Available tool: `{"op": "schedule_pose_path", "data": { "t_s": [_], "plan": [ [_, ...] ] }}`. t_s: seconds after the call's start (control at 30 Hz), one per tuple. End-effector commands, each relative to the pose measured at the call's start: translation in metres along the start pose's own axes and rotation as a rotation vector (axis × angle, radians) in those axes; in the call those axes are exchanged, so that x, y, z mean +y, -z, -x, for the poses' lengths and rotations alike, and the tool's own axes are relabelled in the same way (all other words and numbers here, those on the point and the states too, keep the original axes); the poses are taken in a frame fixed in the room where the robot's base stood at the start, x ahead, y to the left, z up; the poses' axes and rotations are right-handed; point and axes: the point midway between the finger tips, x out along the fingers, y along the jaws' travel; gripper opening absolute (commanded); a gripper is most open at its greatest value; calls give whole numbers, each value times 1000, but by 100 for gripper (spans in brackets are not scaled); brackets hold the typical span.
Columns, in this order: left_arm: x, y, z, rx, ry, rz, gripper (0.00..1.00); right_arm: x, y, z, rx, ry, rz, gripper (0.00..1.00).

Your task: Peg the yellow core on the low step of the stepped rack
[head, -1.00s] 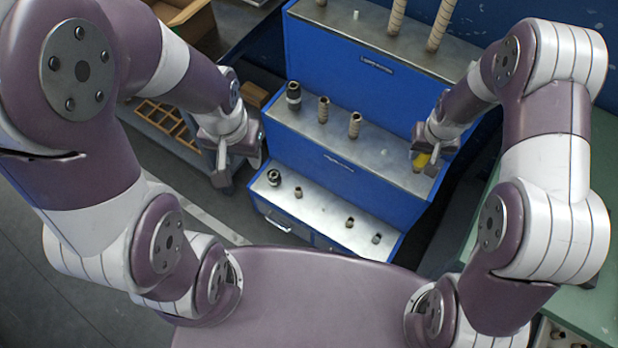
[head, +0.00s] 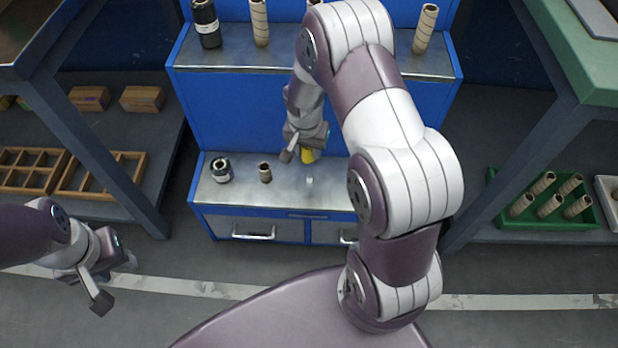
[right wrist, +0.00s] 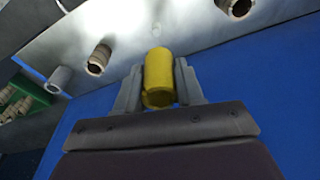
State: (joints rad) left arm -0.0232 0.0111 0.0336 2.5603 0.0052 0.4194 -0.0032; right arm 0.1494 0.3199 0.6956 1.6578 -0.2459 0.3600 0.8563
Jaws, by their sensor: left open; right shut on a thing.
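The yellow core (head: 308,156) is held by my right gripper (head: 300,153) above the low step of the stepped rack (head: 240,194). In the right wrist view the yellow core (right wrist: 158,72) sits between the two fingers, which touch its sides. A bare pale peg (head: 309,181) stands on the low step, just in front of the core in the head view. The peg also shows in the right wrist view (right wrist: 156,30), just beyond the core's far end. The core is apart from the peg. My left gripper (head: 115,283) is open and empty, low at the left, away from the rack.
Taller cores (head: 259,22) stand on the step above. A green tray (head: 545,205) of cores is on a shelf at the right.

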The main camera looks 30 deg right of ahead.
Motion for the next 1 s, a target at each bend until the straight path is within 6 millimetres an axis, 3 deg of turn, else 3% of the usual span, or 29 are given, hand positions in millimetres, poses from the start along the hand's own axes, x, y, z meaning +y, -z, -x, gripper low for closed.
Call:
{"op": "schedule_pose_path", "data": {
  "t_s": [0.03,0.27,0.6,1.0],
  "plan": [
    [0,-2,-16,1,0,0,43,1,-1,-15,2,-1,-13,4],
    [0,-2,-25,2,0,0,43,3,-2,-25,3,-4,-31,4],
    [0,-7,-60,1,0,0,43,2,-8,-63,3,-4,-29,4],
    [0,-7,-58,1,0,0,43,2,-8,-62,2,-4,-28,4]
  ]
}}
